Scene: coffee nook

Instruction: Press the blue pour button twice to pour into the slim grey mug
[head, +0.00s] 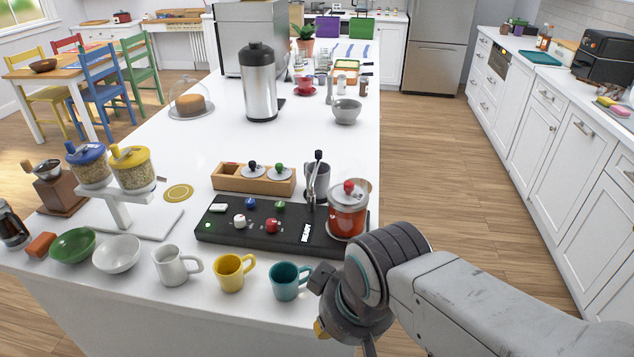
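A black control panel (225,235) lies on the white island counter. A blue button (250,203) sits at its back left, with a green button (280,205) to its right. A white knob (239,221) and a red knob (271,226) are in front of them. A slim grey vessel (317,182), apparently the grey mug, stands at the panel's back right, partly hidden by a dark-tipped upright spout or lever. My gripper (325,322) is low at the counter's front edge, right of the teal mug and away from the blue button. Its fingers are mostly hidden.
A pale mug (170,268), yellow mug (229,275) and teal mug (285,283) stand before the panel. A red lidded jar (347,221) is at its right end, a wooden box (228,182) behind.

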